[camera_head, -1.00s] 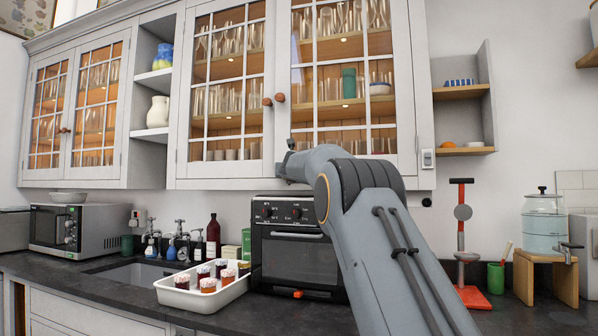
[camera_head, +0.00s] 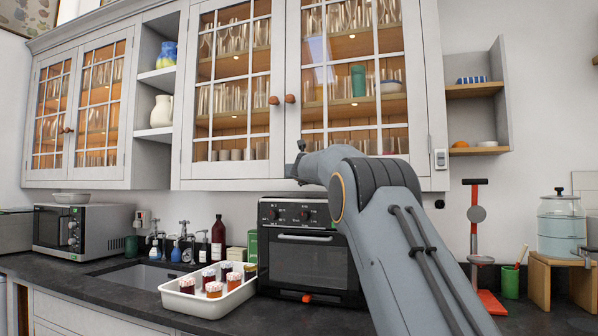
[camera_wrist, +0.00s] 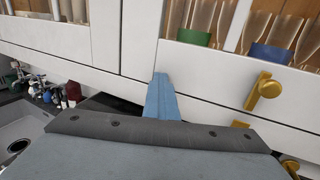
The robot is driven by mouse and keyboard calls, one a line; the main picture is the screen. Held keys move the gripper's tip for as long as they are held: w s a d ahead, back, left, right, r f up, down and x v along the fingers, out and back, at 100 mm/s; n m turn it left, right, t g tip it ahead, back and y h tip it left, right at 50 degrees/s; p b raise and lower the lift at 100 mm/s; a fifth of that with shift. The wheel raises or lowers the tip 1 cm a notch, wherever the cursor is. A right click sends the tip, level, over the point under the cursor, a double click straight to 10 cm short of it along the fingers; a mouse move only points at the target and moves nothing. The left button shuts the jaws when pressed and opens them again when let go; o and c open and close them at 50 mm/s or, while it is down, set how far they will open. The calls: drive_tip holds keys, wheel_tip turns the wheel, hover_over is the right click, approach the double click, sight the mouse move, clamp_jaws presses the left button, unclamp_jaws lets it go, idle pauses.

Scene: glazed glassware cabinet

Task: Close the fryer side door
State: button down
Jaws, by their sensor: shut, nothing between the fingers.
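A black oven-like appliance (camera_head: 310,262), likely the fryer, stands on the counter with its front shut. Above it, the wall cabinet has a left glazed door (camera_head: 232,90) and a right glazed door (camera_head: 293,150), with two brown knobs where they meet. Both look shut or nearly so; I cannot tell whether a small gap remains. My arm reaches up to the lower part of the right door and covers some of it. In the wrist view my gripper (camera_wrist: 160,85) is shut and empty, in front of the white door frame. I cannot tell whether it touches.
A white tray (camera_head: 188,302) with several jars stands left of the appliance, beside the sink. A microwave (camera_head: 88,228) is farther left. A red stand (camera_head: 474,215) and a glass dispenser (camera_head: 560,225) are at the right. An open shelf (camera_head: 475,90) adjoins the cabinet.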

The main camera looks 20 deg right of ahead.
drive_tip(key=s+a+b, duration=0.8)
drive_tip(key=s, duration=0.3)
drive_tip(key=shift+s, duration=0.2)
drive_tip(key=shift+a, duration=0.15)
drive_tip(key=s+a+f+n+g+y+p, duration=0.25)
drive_tip(key=s+f+n, duration=0.25)
drive_tip(key=f+n, duration=0.4)
drive_tip(key=s+a+f+n+g+y+p, duration=0.15)
drive_tip(key=s+a+f+n, duration=0.4)
drive_tip(key=f, duration=0.65)
drive_tip(key=s+a+f+n+g+y+p, duration=0.1)
drive_tip(key=s+f+n+g+y, duration=0.3)
drive_tip(key=f+n, duration=0.55)
drive_tip(key=s+d+f+n+g+h+p, duration=0.1)
drive_tip(key=s+f+n+g, duration=0.2)
drive_tip(key=s, duration=1)
drive_tip(key=s+d+f+n+g+h+p, duration=0.1)
drive_tip(key=s+f+n+g+p, duration=0.1)
drive_tip(key=s+f+n, duration=0.5)
drive_tip(key=s+d+f+n+g+h+p, duration=0.1)
drive_tip(key=s+f+n+g, duration=0.3)
drive_tip(key=s+f, duration=0.6)
drive_tip(key=s+d+n, duration=0.1)
drive_tip(key=s, duration=0.8)
drive_tip(key=shift+s+f, duration=0.25)
drive_tip(key=shift+f, duration=0.15)
